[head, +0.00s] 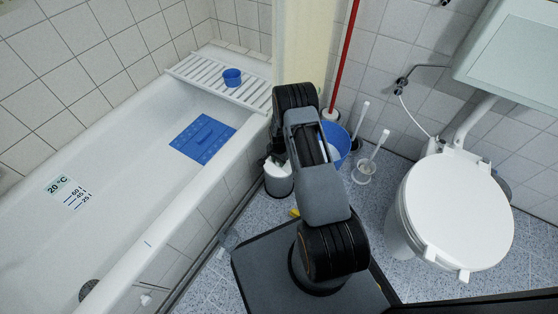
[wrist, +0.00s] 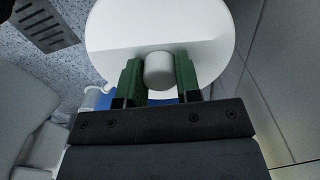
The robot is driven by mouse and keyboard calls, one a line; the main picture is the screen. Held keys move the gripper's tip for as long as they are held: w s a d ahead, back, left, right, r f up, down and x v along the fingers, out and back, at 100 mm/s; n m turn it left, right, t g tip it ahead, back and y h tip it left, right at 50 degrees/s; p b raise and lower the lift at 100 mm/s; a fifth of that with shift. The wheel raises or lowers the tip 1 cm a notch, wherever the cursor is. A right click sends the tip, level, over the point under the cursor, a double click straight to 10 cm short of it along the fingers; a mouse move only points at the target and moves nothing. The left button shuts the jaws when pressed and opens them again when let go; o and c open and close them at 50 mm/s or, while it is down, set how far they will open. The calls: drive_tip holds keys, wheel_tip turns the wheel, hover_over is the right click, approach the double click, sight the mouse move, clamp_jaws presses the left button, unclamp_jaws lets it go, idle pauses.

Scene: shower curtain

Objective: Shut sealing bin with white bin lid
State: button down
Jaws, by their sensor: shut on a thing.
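The white bin lid (wrist: 120,25) is a round disc with a short cylindrical knob (wrist: 158,70) in the wrist view. My gripper (wrist: 158,74) has its green fingers on either side of the knob and is shut on it. The gripper and lid are hidden behind my arm in the head view.
A blue bucket (head: 340,135) and toilet brushes (head: 365,172) stand right of my arm. The toilet (head: 455,210) is at right. A floor drain (wrist: 45,22) shows too.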

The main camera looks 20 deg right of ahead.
drive_tip(key=m, duration=0.2)
drive_tip(key=m+b, duration=0.1)
drive_tip(key=m, duration=0.1)
drive_tip(key=shift+f+m, duration=0.2)
drive_tip(key=shift+m, duration=0.2)
drive_tip(key=shift+s, duration=0.1)
drive_tip(key=shift+f+m, duration=0.1)
drive_tip(key=shift+m, duration=0.2)
drive_tip(key=m+b, duration=0.1)
drive_tip(key=m, duration=0.3)
drive_tip(key=shift+s+f, duration=0.1)
drive_tip(key=shift+f+m, duration=0.1)
drive_tip(key=shift+m, duration=0.8)
drive_tip(key=m+b, duration=0.1)
drive_tip(key=m, duration=0.2)
